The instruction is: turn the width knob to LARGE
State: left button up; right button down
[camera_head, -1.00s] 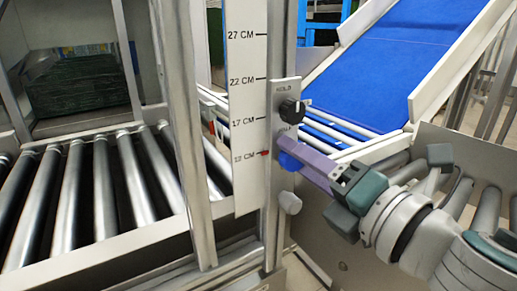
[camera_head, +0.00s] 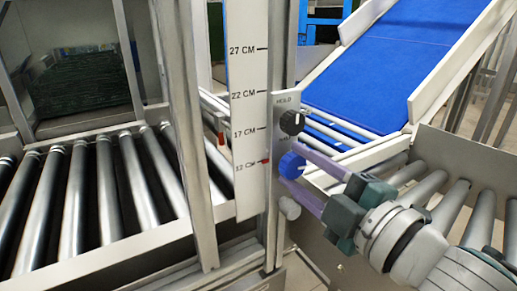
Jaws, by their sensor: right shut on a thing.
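A round blue knob (camera_head: 291,165) sits on the grey post, below a black knob (camera_head: 292,122) with a light pointer line. My right gripper (camera_head: 298,172) comes in from the right and is shut on the blue knob, one purple finger at its upper side and one at its lower side. A label above the black knob seems to read HOLD; a smaller one below it is partly readable. No LARGE marking can be read. I cannot tell by lettering which knob is for width. My left gripper is not in view.
A white scale (camera_head: 248,65) marked 12 to 27 CM stands left of the knobs, with a red marker (camera_head: 265,161) at 12 CM. A small pale knob (camera_head: 289,208) is below the blue one. Rollers (camera_head: 105,190) lie left, a blue belt (camera_head: 375,75) behind.

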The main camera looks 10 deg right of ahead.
jog(key=shift+m+p, duration=0.35)
jog(key=shift+m, duration=1.15)
jog(key=shift+c, duration=1.7)
grip_release()
jog(key=v, duration=1)
